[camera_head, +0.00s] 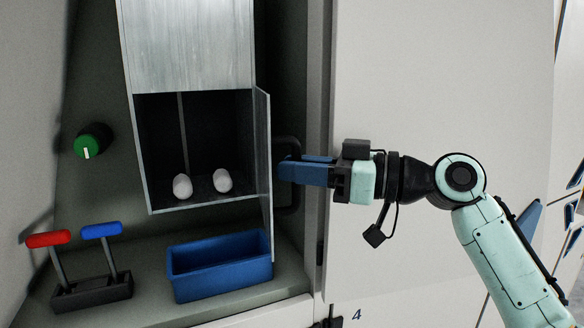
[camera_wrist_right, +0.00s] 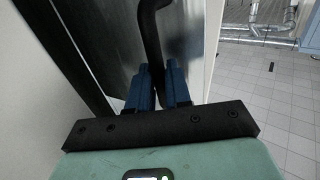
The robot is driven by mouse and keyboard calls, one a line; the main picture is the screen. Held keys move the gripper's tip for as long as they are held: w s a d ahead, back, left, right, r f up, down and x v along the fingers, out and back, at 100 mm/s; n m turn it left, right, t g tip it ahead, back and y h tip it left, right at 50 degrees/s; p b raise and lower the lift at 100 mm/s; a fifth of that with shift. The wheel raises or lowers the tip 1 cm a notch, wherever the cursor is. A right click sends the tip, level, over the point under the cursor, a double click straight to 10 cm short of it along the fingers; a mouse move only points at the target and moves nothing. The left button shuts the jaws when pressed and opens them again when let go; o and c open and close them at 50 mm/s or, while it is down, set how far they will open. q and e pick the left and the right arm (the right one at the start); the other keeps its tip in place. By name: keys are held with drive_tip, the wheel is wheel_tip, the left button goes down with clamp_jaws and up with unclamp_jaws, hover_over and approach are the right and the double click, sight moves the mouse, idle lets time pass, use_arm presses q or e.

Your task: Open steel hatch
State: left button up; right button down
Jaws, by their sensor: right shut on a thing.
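The steel hatch (camera_head: 264,165) is swung open on the right side of a steel box (camera_head: 190,45), so it shows nearly edge-on in the head view. Its black bar handle (camera_head: 292,205) is on its outer side. My right gripper (camera_head: 284,172) is shut on the handle, its blue fingers coming from the right. In the right wrist view the handle (camera_wrist_right: 152,25) runs down between the blue fingers (camera_wrist_right: 158,88), with the hatch's steel face (camera_wrist_right: 100,40) beside it. Two white egg-shaped things (camera_head: 202,183) lie inside the dark opening. My left gripper is not in view.
A blue bin (camera_head: 220,276) stands below the box. A red lever (camera_head: 48,239), a blue lever (camera_head: 101,230) and a green knob (camera_head: 93,140) are at the left. A large pale panel (camera_head: 430,80) stands to the right, behind my right arm.

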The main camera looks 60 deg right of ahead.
drive_tip(key=shift+d+r, duration=0.1)
drive_tip(key=shift+d, duration=0.05)
drive_tip(key=c, duration=1.2)
unclamp_jaws()
drive_tip(key=shift+w, duration=0.2)
drive_tip(key=v, duration=1.3)
drive_tip(key=shift+s, duration=0.25)
